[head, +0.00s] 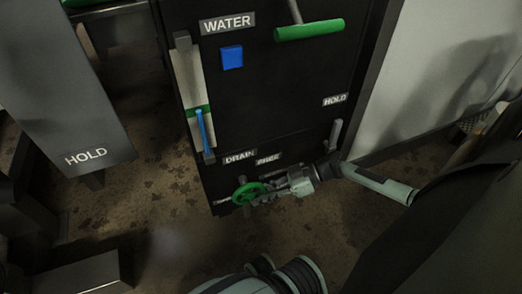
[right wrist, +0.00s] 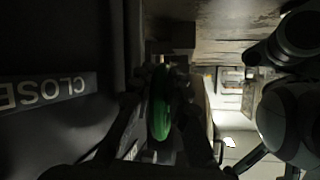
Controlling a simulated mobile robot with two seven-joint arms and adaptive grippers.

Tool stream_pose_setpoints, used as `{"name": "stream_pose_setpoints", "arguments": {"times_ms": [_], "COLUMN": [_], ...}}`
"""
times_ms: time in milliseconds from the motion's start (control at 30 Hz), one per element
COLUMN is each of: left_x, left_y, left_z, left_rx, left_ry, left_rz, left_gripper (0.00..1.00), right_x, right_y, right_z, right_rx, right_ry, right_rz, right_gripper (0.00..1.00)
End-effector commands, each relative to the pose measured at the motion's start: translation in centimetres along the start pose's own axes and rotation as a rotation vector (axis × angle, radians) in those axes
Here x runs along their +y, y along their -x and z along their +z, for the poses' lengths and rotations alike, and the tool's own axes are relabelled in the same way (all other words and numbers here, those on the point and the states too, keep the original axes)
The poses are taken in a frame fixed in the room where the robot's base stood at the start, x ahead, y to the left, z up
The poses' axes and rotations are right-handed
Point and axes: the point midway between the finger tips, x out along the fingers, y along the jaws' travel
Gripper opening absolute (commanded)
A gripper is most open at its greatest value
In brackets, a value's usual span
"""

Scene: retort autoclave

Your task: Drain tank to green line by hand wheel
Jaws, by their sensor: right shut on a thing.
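The green hand wheel (head: 246,192) sits low on the black panel under the DRAIN label (head: 239,157). My right gripper (head: 262,194) is shut on the wheel's rim from the right. In the right wrist view the wheel (right wrist: 161,105) shows edge-on between the dark fingers, which are hard to make out. The pale level gauge (head: 188,72) runs up the panel's left side. Its blue column (head: 205,133) reaches up to about the green line (head: 195,111); I cannot tell an exact gap. My left gripper is not in view.
A blue button (head: 232,57) sits under the WATER label (head: 227,23). A green-handled lever (head: 310,30) is at the top right. A small grey lever (head: 335,133) by HOLD is above my right wrist. A grey HOLD plate (head: 75,110) stands left; brown floor lies between.

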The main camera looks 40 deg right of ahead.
Motion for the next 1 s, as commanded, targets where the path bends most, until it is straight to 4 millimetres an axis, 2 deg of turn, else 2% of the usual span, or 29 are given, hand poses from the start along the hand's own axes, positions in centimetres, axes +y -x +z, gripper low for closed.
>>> {"name": "stream_pose_setpoints", "arguments": {"times_ms": [533, 567, 700, 1000], "left_x": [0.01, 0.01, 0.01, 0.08], "left_y": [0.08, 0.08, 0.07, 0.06], "left_z": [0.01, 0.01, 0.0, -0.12], "left_rx": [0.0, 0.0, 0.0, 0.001], "left_ry": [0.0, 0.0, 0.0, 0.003], "left_rz": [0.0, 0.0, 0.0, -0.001], "left_gripper": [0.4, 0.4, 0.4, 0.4], "right_x": [0.15, 0.14, 0.1, 0.05], "right_y": [-0.29, -0.29, -0.26, -0.1], "right_z": [0.19, 0.18, 0.13, 0.08], "right_rx": [0.019, 0.02, 0.02, 0.021], "right_ry": [-0.004, -0.004, -0.004, -0.004], "right_rz": [-0.001, -0.002, -0.004, -0.006], "right_gripper": [0.0, 0.19, 0.36, 0.37]}}
